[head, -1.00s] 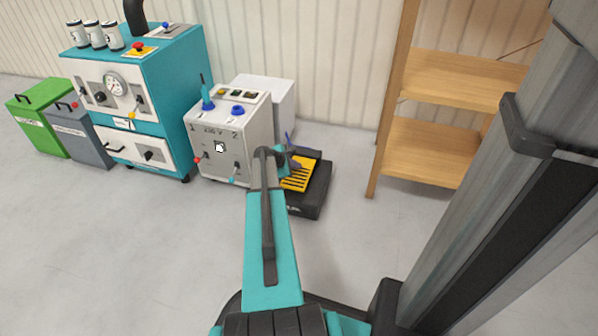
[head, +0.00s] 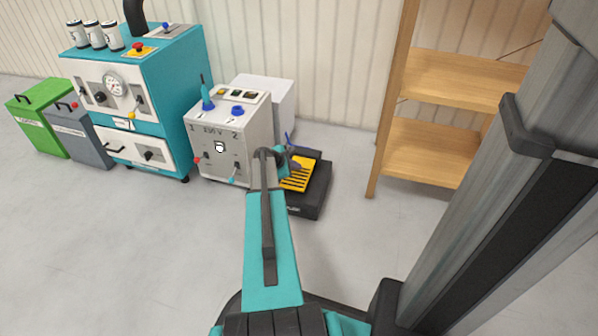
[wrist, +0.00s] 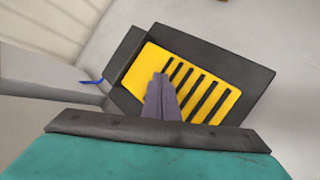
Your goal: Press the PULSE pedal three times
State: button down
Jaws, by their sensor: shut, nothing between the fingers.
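The pedal (head: 300,174) is a yellow slotted plate in a black housing (head: 308,206) on the floor, to the right of the white 230 V box. In the wrist view the yellow plate (wrist: 222,97) fills the middle, inside its dark housing (wrist: 240,65). My gripper (wrist: 161,80) is shut and empty, its fingertips over the left part of the yellow plate. I cannot tell whether the tips touch the plate. In the head view my wrist hides the pedal's left side. The pedal's label is not readable.
The white 230 V box (head: 218,145) stands directly left of the pedal. A teal machine (head: 170,90) and grey and green bins (head: 38,122) are farther left. A wooden shelf (head: 430,135) stands to the right. Open floor lies between pedal and shelf.

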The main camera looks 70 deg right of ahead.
aim_at(298, 172)
jog(key=shift+f+b, duration=0.35)
jog(key=shift+f, duration=1.25)
dwell(2.2)
jog(key=shift+r, duration=0.15)
jog(key=shift+r+p, duration=1.5)
jog(key=shift+p, duration=0.05)
jog(key=shift+r, duration=0.1)
jog(key=shift+r+p, duration=1.95)
jog(key=shift+r, duration=0.5)
